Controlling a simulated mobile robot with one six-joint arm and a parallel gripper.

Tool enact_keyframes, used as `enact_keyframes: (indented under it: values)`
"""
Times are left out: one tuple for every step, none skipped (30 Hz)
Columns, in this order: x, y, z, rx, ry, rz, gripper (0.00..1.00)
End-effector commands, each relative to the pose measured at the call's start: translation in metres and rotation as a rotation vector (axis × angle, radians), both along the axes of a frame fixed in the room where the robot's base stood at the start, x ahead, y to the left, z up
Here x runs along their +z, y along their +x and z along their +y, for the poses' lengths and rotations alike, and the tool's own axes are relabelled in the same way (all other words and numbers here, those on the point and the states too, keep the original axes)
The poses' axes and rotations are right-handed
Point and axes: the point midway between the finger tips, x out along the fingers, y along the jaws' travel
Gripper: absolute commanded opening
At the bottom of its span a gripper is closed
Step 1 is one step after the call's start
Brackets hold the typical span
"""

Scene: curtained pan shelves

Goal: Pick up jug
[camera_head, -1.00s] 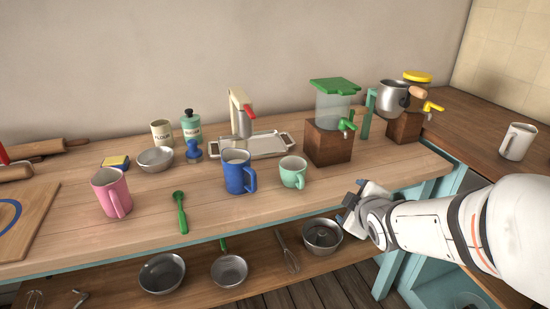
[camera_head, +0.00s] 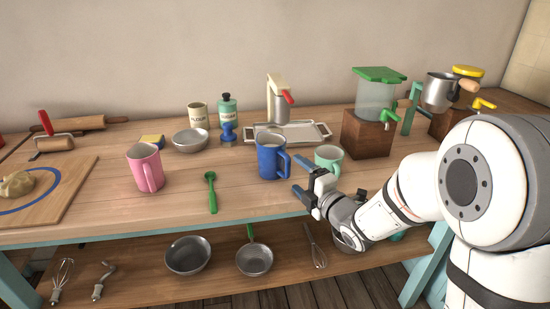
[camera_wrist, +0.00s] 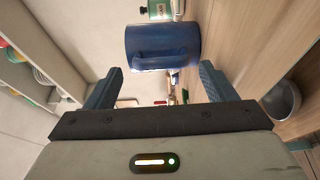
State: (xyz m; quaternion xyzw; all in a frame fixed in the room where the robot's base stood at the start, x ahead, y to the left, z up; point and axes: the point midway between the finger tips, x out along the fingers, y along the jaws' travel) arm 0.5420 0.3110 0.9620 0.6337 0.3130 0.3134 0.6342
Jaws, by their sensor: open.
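A blue jug (camera_head: 270,157) stands upright on the wooden counter (camera_head: 105,207) in the head view, its handle on the right. A pink jug (camera_head: 145,168) stands to its left. A smaller mint green cup (camera_head: 328,160) stands close behind my gripper (camera_head: 305,181), to the blue jug's right. My gripper is open and empty, its fingers pointing toward the blue jug from the front right. In the wrist view, the blue jug (camera_wrist: 162,44) appears sideways, ahead of the gap between my open fingertips (camera_wrist: 160,74). The jug looks apart from the fingers.
A green spoon (camera_head: 212,193) lies between the pink and blue jugs. A dispenser with a green lid (camera_head: 379,76) stands on a wooden block at the right.

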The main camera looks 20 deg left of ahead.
Motion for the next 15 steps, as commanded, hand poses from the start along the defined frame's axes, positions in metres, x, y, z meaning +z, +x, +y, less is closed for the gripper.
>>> enact_keyframes:
  values:
    - [0.001, 0.002, 0.003, 0.0, 0.0, 0.0, 0.77]
    - [0.001, 0.003, 0.004, -0.001, 0.0, 0.0, 0.77]
    - [0.0, 0.005, 0.006, -0.001, 0.0, 0.0, 0.77]
    - [0.0, 0.006, 0.008, -0.002, 0.0, 0.001, 0.77]
    - [0.0, 0.008, 0.01, -0.001, 0.0, 0.001, 0.77]
    - [0.0, 0.01, 0.015, 0.0, 0.0, 0.001, 0.77]
    - [0.0, 0.012, 0.02, 0.001, 0.0, 0.001, 0.77]
    - [0.0, 0.015, 0.024, 0.0, 0.0, 0.001, 0.77]
    - [-0.001, 0.019, 0.029, -0.001, 0.0, 0.001, 0.77]
    - [-0.001, 0.021, 0.033, -0.001, 0.0, 0.001, 0.77]
    - [-0.001, 0.024, 0.036, -0.001, 0.0, 0.0, 0.77]
    - [-0.001, 0.027, 0.04, -0.001, -0.001, 0.001, 0.77]
    - [-0.001, 0.029, 0.042, -0.001, -0.001, 0.001, 0.77]
    - [-0.001, 0.031, 0.044, -0.002, -0.001, 0.001, 0.77]
    - [-0.001, 0.032, 0.045, -0.003, 0.0, 0.0, 0.77]
